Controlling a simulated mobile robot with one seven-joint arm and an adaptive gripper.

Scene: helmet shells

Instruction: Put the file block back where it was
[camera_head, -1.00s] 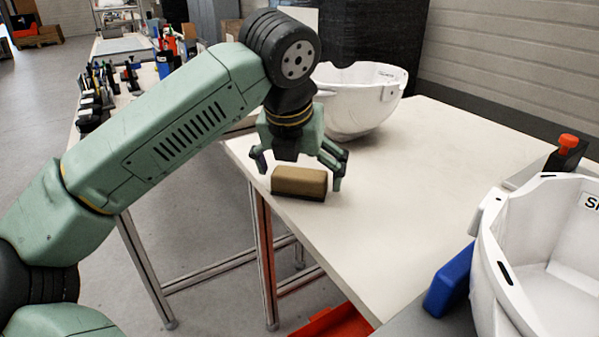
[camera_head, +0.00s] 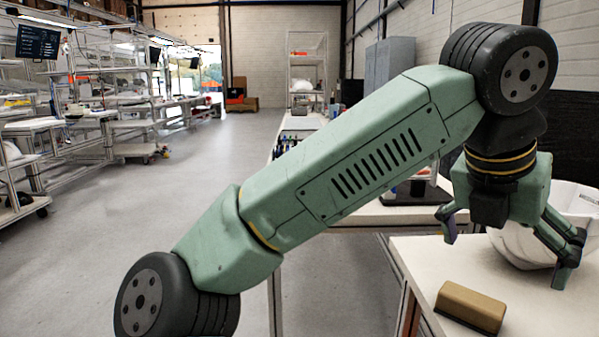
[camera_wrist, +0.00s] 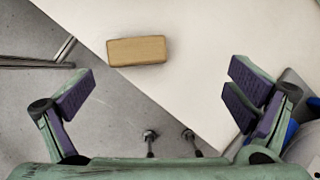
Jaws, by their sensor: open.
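The file block (camera_head: 470,306) is a tan block with a dark underside. It lies on the white table (camera_head: 530,290) near its left edge. In the wrist view the block (camera_wrist: 137,51) lies beyond the fingers, close to the table edge. My gripper (camera_head: 507,252) is open and empty above the table, over and behind the block in the head view, apart from it. In the wrist view its two fingers (camera_wrist: 160,95) stand wide apart with nothing between them but table and floor.
A white helmet shell (camera_head: 535,245) stands on the table behind my gripper. Another bench (camera_head: 375,215) with tools stands further back. Shelving and carts (camera_head: 100,110) line the far left. The grey floor (camera_head: 215,190) between is open.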

